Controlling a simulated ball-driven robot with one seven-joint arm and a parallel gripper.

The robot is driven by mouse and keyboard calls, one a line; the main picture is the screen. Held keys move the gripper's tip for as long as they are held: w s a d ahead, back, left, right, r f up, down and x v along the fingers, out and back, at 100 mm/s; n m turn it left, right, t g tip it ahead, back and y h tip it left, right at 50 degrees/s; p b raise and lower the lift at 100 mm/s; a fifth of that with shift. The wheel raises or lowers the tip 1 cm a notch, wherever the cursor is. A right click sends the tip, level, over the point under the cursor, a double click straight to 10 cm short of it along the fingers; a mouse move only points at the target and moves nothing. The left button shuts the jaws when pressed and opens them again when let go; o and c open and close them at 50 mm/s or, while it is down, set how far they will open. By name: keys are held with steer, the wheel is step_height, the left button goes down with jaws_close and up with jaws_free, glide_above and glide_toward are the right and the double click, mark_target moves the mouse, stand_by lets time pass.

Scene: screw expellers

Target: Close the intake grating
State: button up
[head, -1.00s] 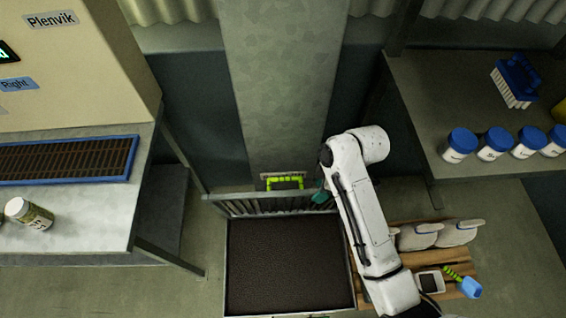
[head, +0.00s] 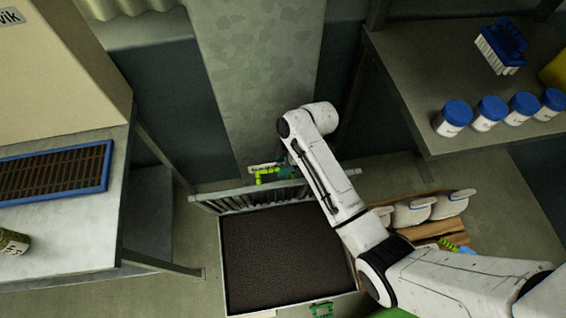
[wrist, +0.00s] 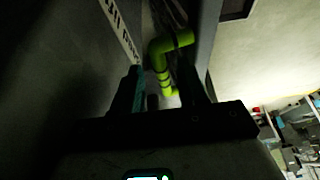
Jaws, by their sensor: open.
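The intake grating (head: 236,201) is a grey barred panel standing raised along the back edge of the intake pit (head: 283,257), which is open and full of dark grains. A yellow-green handle (head: 266,175) shows just behind the grating's top rail. My gripper (head: 287,171) has teal fingers and is at the right end of the handle, partly hidden by my arm. In the wrist view the handle (wrist: 166,52) lies ahead of and partly between the open fingers (wrist: 165,88). I cannot tell whether they touch it.
A metal bench with a blue-framed grille (head: 55,172) and a jar (head: 13,242) stands at left. A right-hand table holds several blue-lidded jars (head: 488,112) and a brush (head: 503,45). A grey column rises behind the handle.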

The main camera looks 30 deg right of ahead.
steer(key=shift+f, duration=0.1)
steer(key=shift+c, duration=0.4)
jaws_close()
